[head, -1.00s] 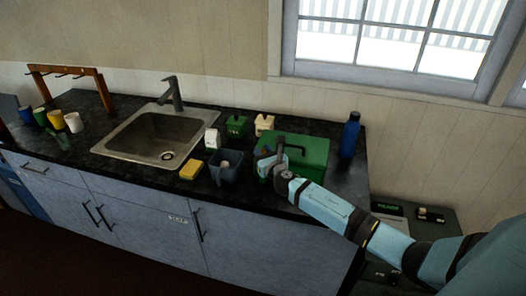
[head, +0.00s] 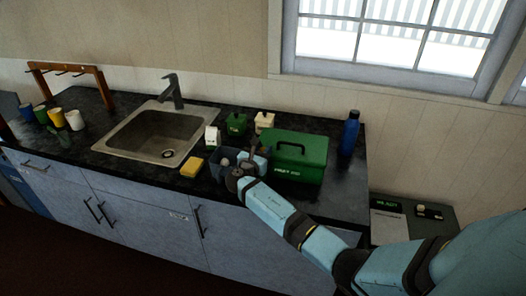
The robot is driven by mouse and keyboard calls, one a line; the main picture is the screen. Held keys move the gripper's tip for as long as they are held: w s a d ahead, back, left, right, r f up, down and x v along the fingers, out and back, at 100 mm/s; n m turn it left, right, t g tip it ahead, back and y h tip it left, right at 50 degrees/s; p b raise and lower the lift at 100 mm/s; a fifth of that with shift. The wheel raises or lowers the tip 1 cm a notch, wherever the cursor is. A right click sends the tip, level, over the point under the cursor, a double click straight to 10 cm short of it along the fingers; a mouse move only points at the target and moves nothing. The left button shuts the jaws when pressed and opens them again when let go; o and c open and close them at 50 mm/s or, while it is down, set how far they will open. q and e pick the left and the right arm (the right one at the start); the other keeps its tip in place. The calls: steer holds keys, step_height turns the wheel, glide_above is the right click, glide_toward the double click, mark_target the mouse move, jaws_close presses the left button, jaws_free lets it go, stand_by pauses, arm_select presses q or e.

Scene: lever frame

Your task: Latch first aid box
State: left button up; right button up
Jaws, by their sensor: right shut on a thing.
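The first aid box (head: 309,170) is a green box with a dark carry handle on its top and pale lettering on its front. It stands on the dark counter, right of the sink, and its lid looks down. Whether its latch is fastened is too small to tell. My right gripper (head: 247,163) is just left of the box, beside the grey bin. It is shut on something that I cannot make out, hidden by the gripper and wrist. My left gripper is not in view.
A grey open bin (head: 222,167) with a pale thing inside stands close to my right gripper. A yellow sponge (head: 192,167), a white carton (head: 211,137), a green canister (head: 236,124) and a cream canister (head: 264,121) are nearby. A blue bottle (head: 350,134) stands behind the box's right.

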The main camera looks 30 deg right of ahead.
steer(key=m+g+h, duration=0.1)
steer(key=g, duration=0.1)
steer(key=m+g+b, duration=0.1)
steer(key=m+g, duration=0.1)
steer(key=g, duration=0.1)
steer(key=shift+a+f+m+h, duration=0.1)
steer(key=shift+m+h, duration=0.2)
steer(key=shift+h, duration=0.1)
steer(key=shift+m+g+b, duration=0.7)
steer(key=shift+m+g, duration=0.8)
steer(key=shift+g, duration=1)
steer(key=o, duration=0.9)
steer(key=shift+c, duration=0.2)
steer(key=w+a+b, duration=0.1)
steer(key=a+b, duration=0.2)
steer(key=a, duration=1)
steer(key=shift+a, duration=0.3)
steer(key=shift+w, duration=0.1)
